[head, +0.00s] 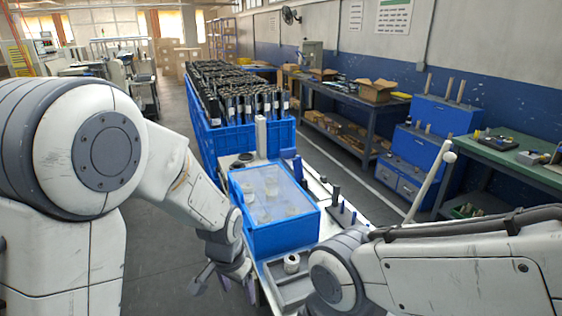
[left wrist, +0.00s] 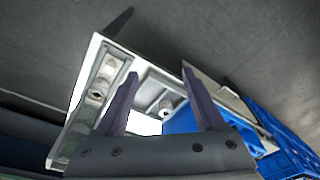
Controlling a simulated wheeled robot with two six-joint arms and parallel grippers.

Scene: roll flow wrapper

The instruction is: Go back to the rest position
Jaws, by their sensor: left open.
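My left gripper (head: 222,284) hangs at the lower middle of the head view, beside the left edge of the white bench. In the left wrist view its two fingers (left wrist: 154,98) are spread apart with nothing between them. My right arm comes in from the right in the head view, and its gripper is out of sight.
A blue bin (head: 283,238) with a clear lid stands on the bench, close to my left gripper. A white roll (head: 291,263) sits in a grey tray in front of it. Large blue crates (head: 255,142) stand behind. Floor left of the bench is clear.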

